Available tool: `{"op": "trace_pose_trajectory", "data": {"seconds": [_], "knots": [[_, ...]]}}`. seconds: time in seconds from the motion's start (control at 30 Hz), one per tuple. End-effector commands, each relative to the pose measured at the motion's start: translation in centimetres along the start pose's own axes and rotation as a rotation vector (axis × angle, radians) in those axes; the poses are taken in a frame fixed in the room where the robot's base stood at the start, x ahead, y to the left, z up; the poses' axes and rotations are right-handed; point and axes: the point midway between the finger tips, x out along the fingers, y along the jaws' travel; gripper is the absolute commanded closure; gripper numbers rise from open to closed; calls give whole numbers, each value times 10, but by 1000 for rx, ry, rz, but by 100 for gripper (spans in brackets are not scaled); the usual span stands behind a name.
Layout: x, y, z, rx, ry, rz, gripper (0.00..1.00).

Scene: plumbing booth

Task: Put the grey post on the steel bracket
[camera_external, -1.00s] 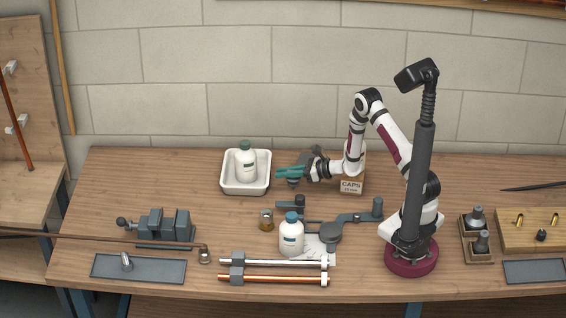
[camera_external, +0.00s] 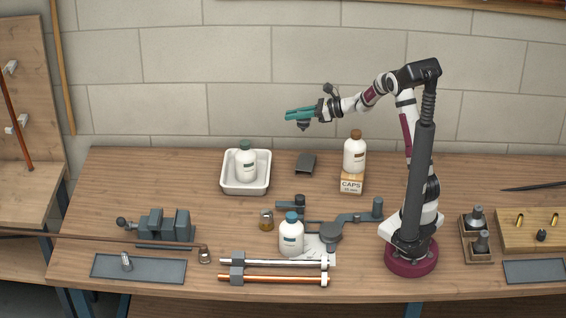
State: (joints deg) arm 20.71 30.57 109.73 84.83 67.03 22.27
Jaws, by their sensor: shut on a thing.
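My gripper (camera_external: 292,115) is up in the air in front of the wall, above the back of the bench. Its teal fingers are shut on a small dark thing (camera_external: 303,126) that sticks out below them. I take this to be the grey post, mostly hidden by the fingers. A dark grey angular piece (camera_external: 306,163), which looks like the steel bracket, sits on the bench below the gripper. The held thing is well clear of it, and nothing stands on it.
A white tray (camera_external: 229,190) holding a green-capped bottle (camera_external: 246,160) is left of the bracket. A brown-capped bottle (camera_external: 354,156) stands on the CAPS box (camera_external: 351,185) to its right. A blue-capped bottle (camera_external: 291,236) and jointed grey arm (camera_external: 355,218) are nearer the front.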

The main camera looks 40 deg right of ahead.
Motion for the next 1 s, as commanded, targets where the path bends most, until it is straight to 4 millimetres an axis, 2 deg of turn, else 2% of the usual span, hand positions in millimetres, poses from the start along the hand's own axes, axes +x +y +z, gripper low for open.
{"op": "trace_pose_trajectory", "data": {"seconds": [0.03, 0.2, 0.3, 0.53, 0.77, 0.87, 0.97, 1.0], "knots": [[-9, -16, -2, -4, -1, 6, 100], [-47, -59, -17, -17, -1, 60, 100], [-68, -76, -29, -23, -1, 82, 100], [-106, -100, -51, -33, -2, 110, 100], [-94, -99, -89, -31, -1, 115, 100], [-89, -99, -97, -34, -3, 114, 100], [-68, -93, -105, -34, -2, 118, 100], [-54, -89, -109, -33, -1, 119, 100]]}}
